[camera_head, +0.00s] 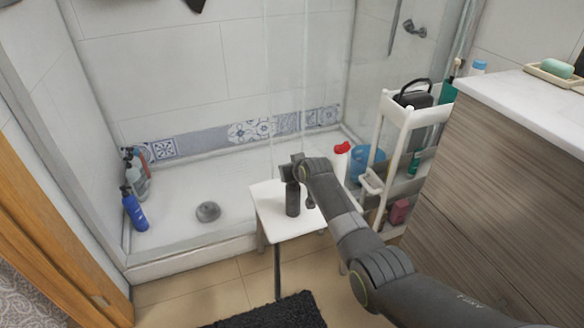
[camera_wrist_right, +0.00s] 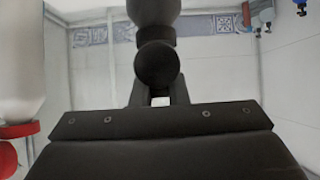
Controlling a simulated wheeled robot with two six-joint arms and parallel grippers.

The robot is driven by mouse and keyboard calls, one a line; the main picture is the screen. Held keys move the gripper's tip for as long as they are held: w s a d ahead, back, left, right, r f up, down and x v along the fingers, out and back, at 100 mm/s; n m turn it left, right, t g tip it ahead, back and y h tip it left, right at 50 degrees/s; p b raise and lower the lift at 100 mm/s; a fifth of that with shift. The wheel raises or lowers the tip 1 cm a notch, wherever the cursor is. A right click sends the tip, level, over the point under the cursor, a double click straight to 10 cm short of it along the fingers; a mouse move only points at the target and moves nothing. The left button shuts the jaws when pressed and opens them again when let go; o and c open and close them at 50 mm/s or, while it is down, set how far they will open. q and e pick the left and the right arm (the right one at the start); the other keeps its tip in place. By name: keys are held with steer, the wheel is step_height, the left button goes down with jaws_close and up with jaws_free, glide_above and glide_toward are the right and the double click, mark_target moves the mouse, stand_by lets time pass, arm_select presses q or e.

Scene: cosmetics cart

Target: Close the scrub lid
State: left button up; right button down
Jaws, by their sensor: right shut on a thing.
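A white bottle (camera_head: 339,167) with a red lid (camera_head: 342,147) stands at the right side of the small white table. The lid looks raised and tilted. In the right wrist view, the bottle (camera_wrist_right: 22,70) is at the left, upside down, with its red lid (camera_wrist_right: 6,160) apparently swung away from the red collar. My right gripper (camera_head: 291,168) is left of this bottle, shut on the top of a dark bottle (camera_head: 293,202). The dark bottle also shows in the wrist view (camera_wrist_right: 157,65). The fingertips are partly hidden. My left gripper is out of view.
The white table (camera_head: 272,228) has bare room at its front. A white cart (camera_head: 391,108) with bottles and a blue bucket (camera_head: 366,164) are to the right. Several bottles (camera_head: 135,213) stand in the shower corner at left. A wooden cabinet is at right.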

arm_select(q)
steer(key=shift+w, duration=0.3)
arm_select(e)
steer(key=shift+s+f, duration=0.1)
steer(key=shift+f, duration=0.15)
steer(key=c, duration=1.4)
jaws_free()
steer(key=shift+r, duration=0.1)
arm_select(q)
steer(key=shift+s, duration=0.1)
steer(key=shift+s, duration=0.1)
arm_select(e)
steer(key=shift+r, duration=0.1)
